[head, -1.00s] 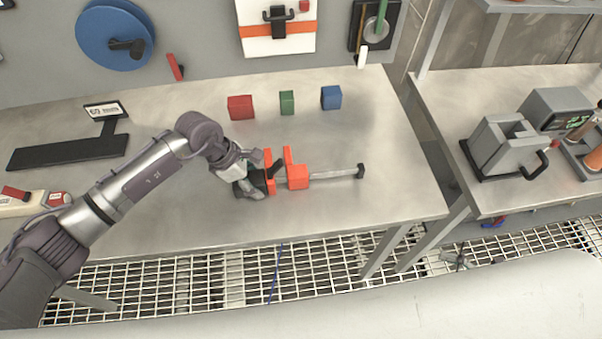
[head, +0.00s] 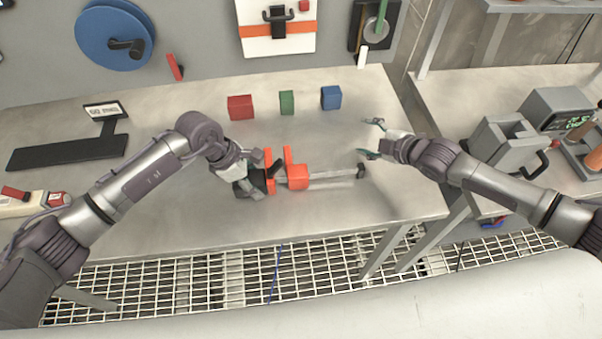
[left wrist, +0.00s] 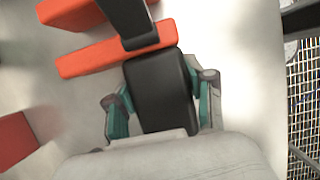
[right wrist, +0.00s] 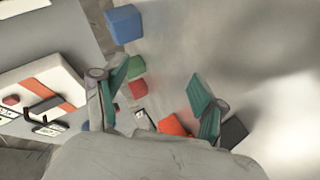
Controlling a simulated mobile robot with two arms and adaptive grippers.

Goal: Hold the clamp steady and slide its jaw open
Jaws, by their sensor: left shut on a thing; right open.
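The clamp lies on the steel bench, with an orange fixed jaw, an orange sliding jaw (head: 297,175), a grey bar (head: 330,175) and a dark end piece (head: 361,170). The two jaws stand close together. My left gripper (head: 250,178) is shut on the clamp's black handle (left wrist: 160,90), at the clamp's left end. My right gripper (head: 372,138) is open and empty, above the bench near the bar's right end. In the right wrist view its fingers (right wrist: 157,100) are spread, with part of the orange clamp (right wrist: 172,125) beyond them.
Red (head: 240,107), green (head: 287,103) and blue (head: 331,97) blocks stand behind the clamp. A black tray-like stand (head: 70,150) is at the left. A second bench with grey devices (head: 505,145) is at the right. The bench front is clear.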

